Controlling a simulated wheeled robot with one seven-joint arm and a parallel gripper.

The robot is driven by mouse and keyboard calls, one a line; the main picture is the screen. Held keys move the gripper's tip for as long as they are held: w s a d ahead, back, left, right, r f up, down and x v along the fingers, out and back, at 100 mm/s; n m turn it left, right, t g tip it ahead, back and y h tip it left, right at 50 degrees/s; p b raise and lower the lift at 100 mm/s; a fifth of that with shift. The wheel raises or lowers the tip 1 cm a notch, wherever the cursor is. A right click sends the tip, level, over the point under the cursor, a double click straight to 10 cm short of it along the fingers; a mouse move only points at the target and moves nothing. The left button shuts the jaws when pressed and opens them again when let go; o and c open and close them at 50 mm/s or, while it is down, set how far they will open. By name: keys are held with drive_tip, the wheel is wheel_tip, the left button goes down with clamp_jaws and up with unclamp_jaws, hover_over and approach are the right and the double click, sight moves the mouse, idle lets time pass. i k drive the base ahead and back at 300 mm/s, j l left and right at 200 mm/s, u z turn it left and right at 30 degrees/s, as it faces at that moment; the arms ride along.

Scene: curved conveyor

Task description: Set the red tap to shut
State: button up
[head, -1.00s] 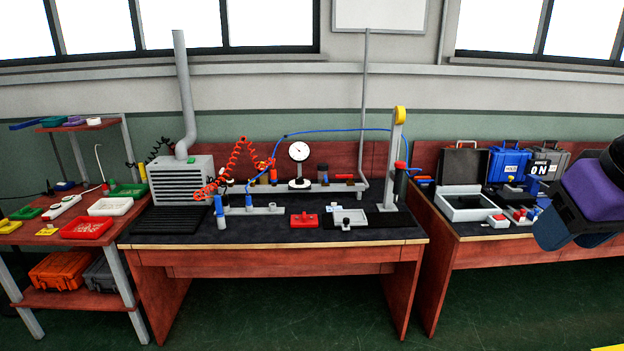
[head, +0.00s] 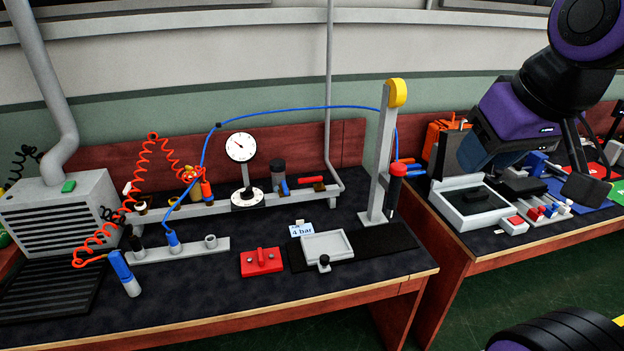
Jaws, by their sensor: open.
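The red tap (head: 310,180) has a red lever that lies roughly along the grey manifold rail (head: 225,205), at the rail's right part, near a brass-coloured fitting. Its exact setting is hard to tell at this size. A tap with an upright blue lever (head: 285,187) is to its left. My gripper (head: 525,165) is at the upper right, over the right-hand bench, well apart from the red tap. It is open, and nothing shows between its fingers.
A round gauge (head: 240,147) stands left of the tap. A blue hose (head: 300,108) arches above the bench to a grey post (head: 382,160), which stands between tap and gripper. A red block (head: 262,262) and grey tray (head: 328,246) lie in front.

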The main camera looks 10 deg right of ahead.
sight(318, 178)
drive_tip(key=i, duration=0.95)
